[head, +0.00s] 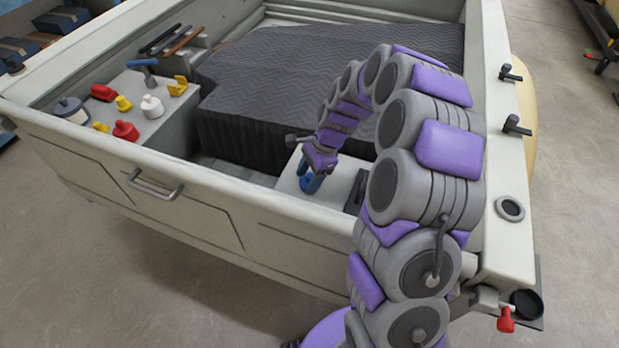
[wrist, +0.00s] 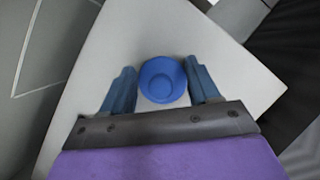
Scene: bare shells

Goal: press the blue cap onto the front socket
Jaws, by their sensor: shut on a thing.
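In the wrist view the round blue cap (wrist: 162,80) sits between the two blue fingers of my gripper (wrist: 163,88), which is shut on it. Behind the cap is a plain pale surface. In the head view my gripper (head: 311,183) points down over a white box (head: 290,182) in the near right corner of the truck bed. The cap cannot be told apart from the blue fingers there.
A large dark quilted block (head: 260,130) fills the middle of the bed. Several red, yellow and white pieces stand on a pale box (head: 150,115) at left. A red piece (head: 505,320) hangs at the near right corner.

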